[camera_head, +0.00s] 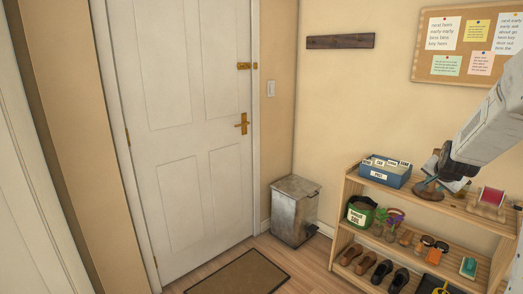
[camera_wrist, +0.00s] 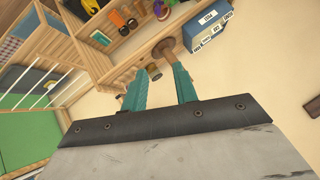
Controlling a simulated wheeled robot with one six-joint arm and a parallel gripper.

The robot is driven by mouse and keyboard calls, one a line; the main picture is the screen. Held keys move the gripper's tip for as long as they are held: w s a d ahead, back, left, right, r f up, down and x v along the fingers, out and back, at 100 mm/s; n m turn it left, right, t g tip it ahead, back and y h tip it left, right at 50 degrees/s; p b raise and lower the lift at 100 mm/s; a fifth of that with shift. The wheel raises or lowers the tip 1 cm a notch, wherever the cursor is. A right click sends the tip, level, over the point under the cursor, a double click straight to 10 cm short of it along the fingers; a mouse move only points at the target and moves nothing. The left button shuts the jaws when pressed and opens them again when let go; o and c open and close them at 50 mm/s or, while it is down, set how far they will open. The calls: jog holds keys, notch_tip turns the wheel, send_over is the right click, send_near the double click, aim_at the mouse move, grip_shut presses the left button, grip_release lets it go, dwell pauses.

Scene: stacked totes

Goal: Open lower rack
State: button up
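A wooden shelf unit (camera_head: 345,213) with open tiers stands at the right in the head view. Shoes (camera_head: 382,272) rest on a lower tier. No part is clearly identifiable as the lower rack. In the wrist view, wooden framing with pale bars (camera_wrist: 48,88) shows at the left, and I cannot tell what it belongs to. My gripper (camera_wrist: 160,70) has two teal fingers spread apart with nothing held between them. In the head view, my gripper (camera_head: 446,174) is over the shelf's top, close to a brown round-based object (camera_head: 428,192); contact cannot be told.
A blue file box (camera_head: 384,174) and a red item (camera_head: 491,197) stand on the top tier. A green pot (camera_head: 360,211) and small items fill the tier below. A metal bin (camera_head: 294,211) stands left of the shelf. Floor around the mat (camera_head: 238,275) is clear.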

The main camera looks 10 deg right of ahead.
jog(key=s+a+r+n+g+y, duration=0.2)
jog(key=s+a+n, duration=0.5)
jog(key=s+a, duration=1)
jog(key=s+a+r+n+g+y, duration=0.3)
jog(key=s+a+n, duration=0.4)
jog(key=s+a, duration=1)
jog(key=a+g, duration=0.1)
jog(key=a, duration=0.4)
jog(key=shift+r+g+y, duration=0.25)
jog(key=shift+g+y, duration=0.05)
